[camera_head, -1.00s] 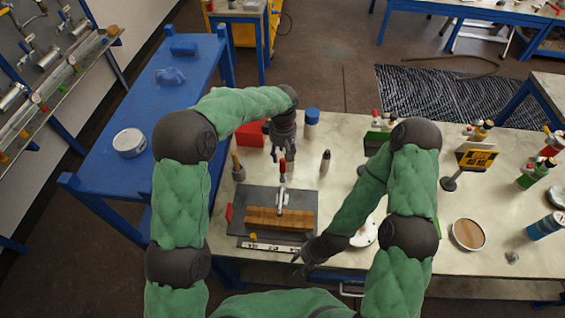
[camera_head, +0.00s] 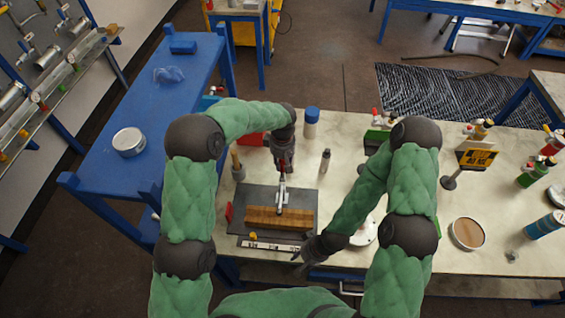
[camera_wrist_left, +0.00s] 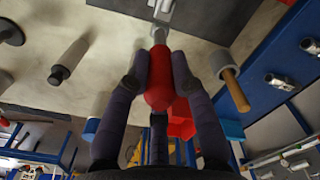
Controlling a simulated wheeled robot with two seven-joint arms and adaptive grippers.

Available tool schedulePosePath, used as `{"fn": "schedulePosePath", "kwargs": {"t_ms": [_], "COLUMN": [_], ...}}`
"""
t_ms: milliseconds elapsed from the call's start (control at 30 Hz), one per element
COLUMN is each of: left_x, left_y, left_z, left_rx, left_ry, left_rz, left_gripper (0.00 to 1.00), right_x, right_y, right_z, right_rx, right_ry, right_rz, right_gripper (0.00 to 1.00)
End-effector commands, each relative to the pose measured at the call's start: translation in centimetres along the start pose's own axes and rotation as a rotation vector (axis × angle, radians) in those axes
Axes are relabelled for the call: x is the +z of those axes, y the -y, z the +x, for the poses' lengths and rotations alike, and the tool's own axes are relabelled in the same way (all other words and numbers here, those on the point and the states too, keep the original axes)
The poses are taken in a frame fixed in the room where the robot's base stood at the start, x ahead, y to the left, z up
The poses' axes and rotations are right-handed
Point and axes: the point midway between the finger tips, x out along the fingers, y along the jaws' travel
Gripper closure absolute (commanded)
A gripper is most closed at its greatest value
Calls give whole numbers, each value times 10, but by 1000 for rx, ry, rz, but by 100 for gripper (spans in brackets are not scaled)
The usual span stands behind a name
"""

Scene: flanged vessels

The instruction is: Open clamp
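The clamp (camera_head: 281,196) is a metal toggle clamp on a dark plate (camera_head: 247,197), over a wooden block (camera_head: 262,218). Its red handle stands up toward my left gripper (camera_head: 282,165). In the left wrist view the red handle (camera_wrist_left: 159,82) lies between the two fingers of my left gripper (camera_wrist_left: 159,65), which touch it on both sides. The clamp's metal arm shows beyond it at the top. My right gripper (camera_head: 297,262) hangs low at the table's front edge, right of the plate, empty, its fingers apart.
A wooden-handled tool in a holder (camera_head: 238,170) stands left of the clamp, a dark-based cylinder (camera_head: 325,160) to the right. A blue-capped bottle (camera_head: 311,123) and a red bin (camera_head: 250,139) are behind. A white disc (camera_head: 364,234) lies near my right arm.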

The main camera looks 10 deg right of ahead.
Motion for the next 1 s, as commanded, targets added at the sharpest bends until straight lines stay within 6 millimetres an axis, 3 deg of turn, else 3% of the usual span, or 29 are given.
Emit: {"fn": "schedulePosePath", "kwargs": {"t_ms": [1000], "left_x": [-21], "left_y": [-21], "left_z": [5], "left_rx": [-170], "left_ry": [166], "left_rz": [-3], "left_gripper": [100], "right_x": [1], "right_y": [6], "right_z": [-16], "right_rx": [0], "right_ry": [0], "right_rz": [0], "right_gripper": [60]}}
